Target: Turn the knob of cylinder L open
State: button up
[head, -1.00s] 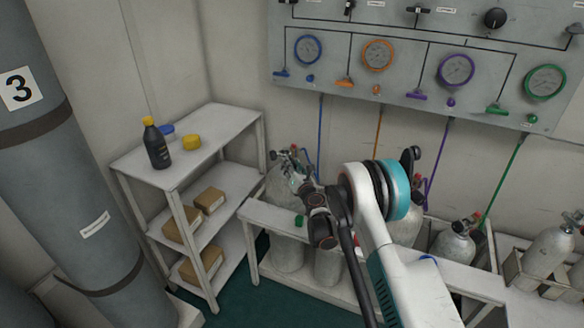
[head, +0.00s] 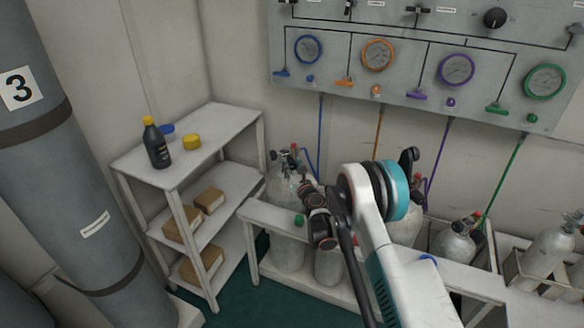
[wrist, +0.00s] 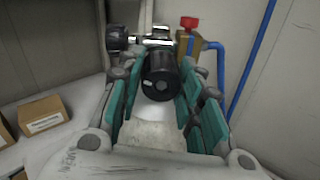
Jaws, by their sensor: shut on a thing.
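In the wrist view, a black ribbed knob (wrist: 160,80) sits on a chrome valve (wrist: 155,42), between the teal-padded fingers of my gripper (wrist: 162,66), which is shut on it. The pale cylinder body (wrist: 152,136) shows below, between the fingers. In the head view, the leftmost cylinder (head: 282,186) stands upright in the rack, its valve (head: 287,158) at the top. My arm's end is just right of this valve; the fingertips and the knob are hard to make out there. No letter on the cylinder is readable.
A brass fitting with a red knob (wrist: 189,23) and a blue hose (wrist: 250,60) are close on the right. The white rack (head: 380,248) holds several cylinders. A shelf (head: 190,160) with a dark bottle (head: 156,147) stands left. The gauge panel (head: 420,65) hangs above.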

jog(key=shift+f, duration=0.1)
jog(key=o, duration=1.1)
jog(key=v, duration=1.2)
